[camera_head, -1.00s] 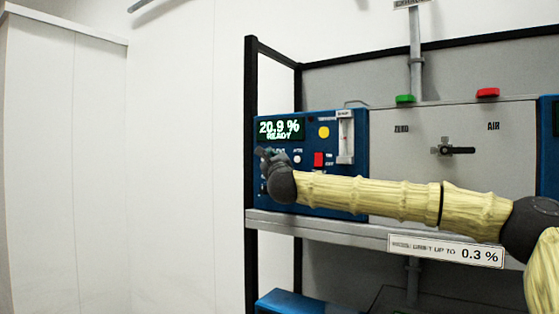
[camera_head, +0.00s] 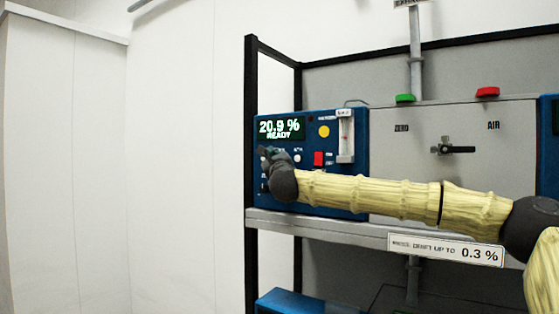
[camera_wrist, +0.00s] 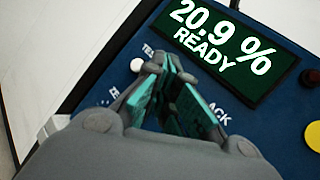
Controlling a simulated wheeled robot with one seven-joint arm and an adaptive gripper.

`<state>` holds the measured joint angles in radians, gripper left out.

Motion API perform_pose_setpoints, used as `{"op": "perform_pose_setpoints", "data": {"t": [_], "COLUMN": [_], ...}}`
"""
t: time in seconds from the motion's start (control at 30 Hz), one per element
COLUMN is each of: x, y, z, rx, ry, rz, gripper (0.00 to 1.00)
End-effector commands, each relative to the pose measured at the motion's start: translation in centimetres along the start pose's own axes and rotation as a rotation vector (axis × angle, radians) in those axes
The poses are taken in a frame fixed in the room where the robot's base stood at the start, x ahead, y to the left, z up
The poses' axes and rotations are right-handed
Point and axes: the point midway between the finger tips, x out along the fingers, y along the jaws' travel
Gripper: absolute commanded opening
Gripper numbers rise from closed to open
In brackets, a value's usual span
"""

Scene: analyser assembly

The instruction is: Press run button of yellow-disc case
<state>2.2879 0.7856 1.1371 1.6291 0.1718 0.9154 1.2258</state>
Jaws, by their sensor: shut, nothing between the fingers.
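The blue case with the yellow disc (camera_head: 324,131) stands on the shelf. Its green display (camera_head: 281,128) reads 20.9 % READY, and the display (camera_wrist: 228,45) also fills the top of the wrist view. My gripper (camera_head: 264,151) is shut and empty in front of the case's left side, just below the display. In the wrist view, my gripper's fingertips (camera_wrist: 171,62) are over the panel beside a white button (camera_wrist: 137,65). Part of the lettering is hidden; "TES" and "ACK" can be read. Contact with a button cannot be told. The run button's label is not readable.
A red switch (camera_head: 318,158) and a flow tube (camera_head: 345,137) are on the case's right side. A grey panel with a black valve handle (camera_head: 452,149) stands to the right. A black frame post (camera_head: 251,120) is close on the left. My arm crosses in front of the shelf.

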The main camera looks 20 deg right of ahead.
Motion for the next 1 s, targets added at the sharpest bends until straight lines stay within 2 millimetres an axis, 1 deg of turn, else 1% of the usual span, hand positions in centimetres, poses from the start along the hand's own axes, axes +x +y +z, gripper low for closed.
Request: {"op": "perform_pose_setpoints", "data": {"t": [0.57,1.0], "x": [0.01,0.57], "y": [-0.01,-0.43], "z": [-0.04,-0.31], "rx": [0.000,0.000], "ry": [0.000,0.000], "rz": [0.000,-0.001], "gripper": [0.00,0.00]}}
